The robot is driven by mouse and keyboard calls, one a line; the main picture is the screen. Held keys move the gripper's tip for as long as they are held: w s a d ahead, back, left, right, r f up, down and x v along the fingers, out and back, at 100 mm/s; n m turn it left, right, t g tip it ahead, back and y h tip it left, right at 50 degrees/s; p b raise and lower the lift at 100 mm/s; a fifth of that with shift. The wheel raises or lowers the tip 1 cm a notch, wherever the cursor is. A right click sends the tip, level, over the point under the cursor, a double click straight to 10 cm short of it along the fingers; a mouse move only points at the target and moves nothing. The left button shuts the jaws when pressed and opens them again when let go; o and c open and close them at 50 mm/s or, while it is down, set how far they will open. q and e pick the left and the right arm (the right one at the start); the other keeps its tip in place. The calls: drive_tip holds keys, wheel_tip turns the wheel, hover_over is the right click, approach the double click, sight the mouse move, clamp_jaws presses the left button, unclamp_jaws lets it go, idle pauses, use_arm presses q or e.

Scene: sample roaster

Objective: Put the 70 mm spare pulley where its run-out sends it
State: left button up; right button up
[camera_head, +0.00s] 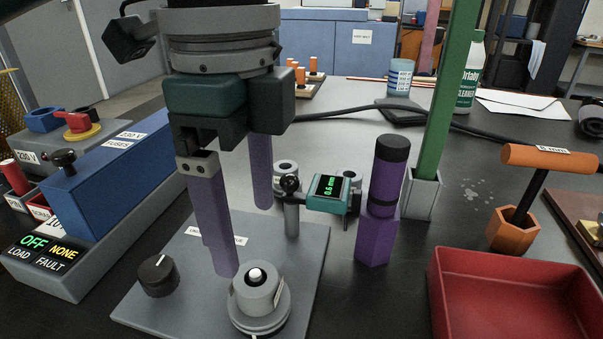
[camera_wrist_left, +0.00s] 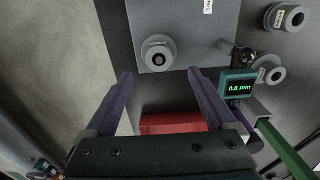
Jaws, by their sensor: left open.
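A grey stepped pulley (camera_head: 258,307) sits on a spindle with a white tip, on the grey gauge plate (camera_head: 305,262); its size label cannot be read. It also shows in the left wrist view (camera_wrist_left: 158,53). The gauge display (camera_head: 329,187) reads 0.6 mm in green. My left gripper (camera_head: 243,240) is open and empty, its two purple fingers pointing down behind the pulley in the head view. In the left wrist view the pulley lies just beyond the gap between the fingertips (camera_wrist_left: 160,73). My right gripper is not in view.
Two more grey pulleys (camera_head: 285,171) (camera_head: 349,180) stand behind the gauge. A red tray (camera_head: 440,295) is at front right. A purple post (camera_head: 384,200), a green upright (camera_head: 445,90) and an orange-handled tool (camera_head: 550,160) stand nearby. A blue fuse box (camera_head: 115,180) is left.

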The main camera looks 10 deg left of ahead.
sight(255, 274)
use_arm(q)
wheel_tip(255, 274, down, 9)
drive_tip(key=b, duration=0.3)
drive_tip(key=shift+f+b, duration=0.2)
drive_tip(key=shift+b, duration=0.1)
drive_tip(key=c, duration=1.4)
drive_tip(key=shift+r, duration=0.1)
drive_tip(key=shift+s+r, duration=0.1)
drive_tip(key=shift+r+p, duration=3.6)
drive_tip(key=shift+p, duration=1.25)
